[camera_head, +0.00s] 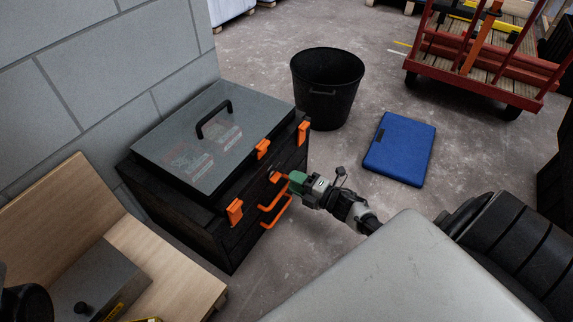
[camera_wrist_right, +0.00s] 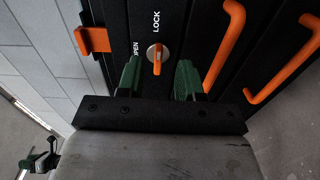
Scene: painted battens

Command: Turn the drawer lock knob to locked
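The lock knob (camera_wrist_right: 155,53) is a silver disc with an orange bar on the black drawer front. It shows in the right wrist view, with LOCK printed above it and OPEN, partly cut off by a finger, to its left. The orange bar stands roughly upright in that view, its lower end away from LOCK. My right gripper (camera_wrist_right: 159,80) is open, its green fingers on either side of the knob's lower end; contact cannot be told. In the head view my right gripper (camera_head: 291,182) is at the black toolbox's (camera_head: 190,225) front. My left gripper cannot be made out clearly.
Orange drawer handles (camera_head: 275,212) stick out below my right gripper. An orange latch (camera_head: 235,211) is nearby. A black bin (camera_head: 328,88) and a blue case (camera_head: 400,148) stand on the floor beyond. A wooden surface (camera_head: 160,265) is at the lower left.

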